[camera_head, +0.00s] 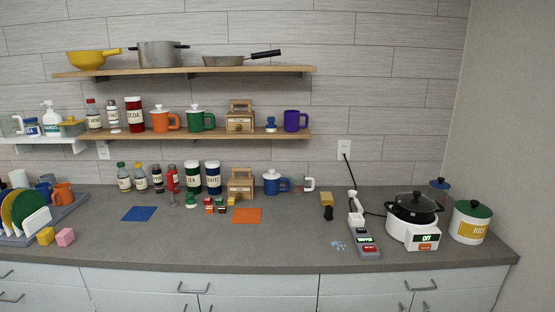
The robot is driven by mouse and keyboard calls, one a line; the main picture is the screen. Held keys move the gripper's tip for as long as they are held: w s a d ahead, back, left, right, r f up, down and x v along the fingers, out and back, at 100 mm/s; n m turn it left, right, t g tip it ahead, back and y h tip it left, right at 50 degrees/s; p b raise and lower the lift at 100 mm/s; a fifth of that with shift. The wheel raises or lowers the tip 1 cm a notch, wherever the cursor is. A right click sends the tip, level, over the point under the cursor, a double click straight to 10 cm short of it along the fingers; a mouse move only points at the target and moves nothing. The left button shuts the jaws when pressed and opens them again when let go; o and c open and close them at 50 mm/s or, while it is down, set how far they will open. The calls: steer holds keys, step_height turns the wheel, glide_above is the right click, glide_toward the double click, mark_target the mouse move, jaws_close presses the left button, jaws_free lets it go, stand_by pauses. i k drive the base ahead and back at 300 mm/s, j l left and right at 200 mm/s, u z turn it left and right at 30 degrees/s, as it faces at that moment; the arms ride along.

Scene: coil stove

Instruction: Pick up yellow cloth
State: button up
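No flat yellow cloth can be made out in the head view. Two flat square cloths lie on the grey counter (290,245): a blue one (140,213) left of the middle and an orange one (246,215) near the middle. A small yellow block-like item (326,199) stands right of the middle, with a dark part at its front; I cannot tell what it is. A yellow sponge-like block (45,236) lies at the front left beside a pink one (65,237). My gripper is not in view.
A dish rack (62,219) with plates and mugs stands at the left. Jars and mugs line the back wall. A power strip (364,242), a white cooker (412,228) and a rice canister (469,222) stand at the right. The front middle of the counter is clear.

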mark_target(326, 198)
steer(key=l, duration=0.15)
steer(key=i+j+z, duration=0.15)
steer(key=i+z, duration=0.25)
steer(key=i, duration=1.3)
